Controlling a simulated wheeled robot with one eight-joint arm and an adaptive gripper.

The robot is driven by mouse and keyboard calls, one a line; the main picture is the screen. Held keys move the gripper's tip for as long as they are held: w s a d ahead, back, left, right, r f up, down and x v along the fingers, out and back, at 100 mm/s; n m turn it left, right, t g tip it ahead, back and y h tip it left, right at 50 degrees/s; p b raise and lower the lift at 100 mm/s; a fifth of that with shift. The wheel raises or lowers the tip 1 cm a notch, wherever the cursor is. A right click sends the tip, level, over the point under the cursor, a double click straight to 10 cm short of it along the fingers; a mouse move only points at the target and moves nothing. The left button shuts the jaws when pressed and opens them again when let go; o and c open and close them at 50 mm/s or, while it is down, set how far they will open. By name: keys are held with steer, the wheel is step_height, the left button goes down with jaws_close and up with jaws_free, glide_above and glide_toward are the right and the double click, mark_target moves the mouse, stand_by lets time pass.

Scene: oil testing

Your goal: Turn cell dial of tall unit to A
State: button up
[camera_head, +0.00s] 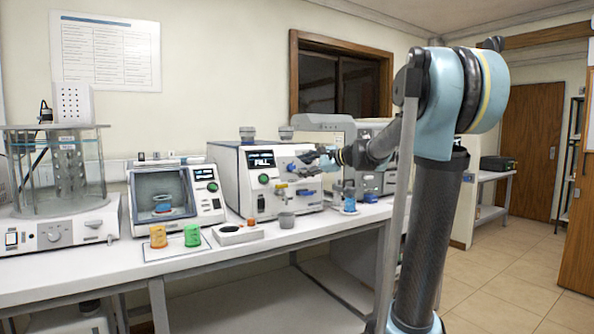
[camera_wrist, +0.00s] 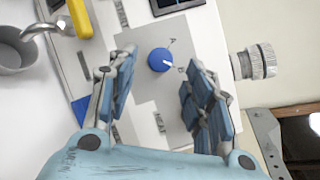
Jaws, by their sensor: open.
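The tall unit (camera_head: 230,182) is a white box with a lit screen on the bench, in the middle of the head view. In the wrist view, its blue round dial (camera_wrist: 160,59) sits on a grey panel. Small letters, apparently A and B, stand to its right. The dial's white mark points right and slightly down, towards the lower letter. My gripper (camera_wrist: 161,60) is open, with one finger on each side of the dial and visible gaps. Contact with the panel cannot be told. In the head view my gripper (camera_head: 320,158) is at the unit's front right, hiding the dial.
A yellow handle (camera_wrist: 81,18) and a metal cup (camera_wrist: 12,55) are left in the wrist view. A knurled metal fitting (camera_wrist: 262,64) is close on the right. Orange (camera_head: 158,237) and green (camera_head: 192,235) cups stand on the bench near a smaller windowed unit (camera_head: 162,196).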

mark_target(293, 167)
steer(key=shift+x, duration=1.65)
steer(key=shift+c, duration=0.6)
steer(key=c, duration=1)
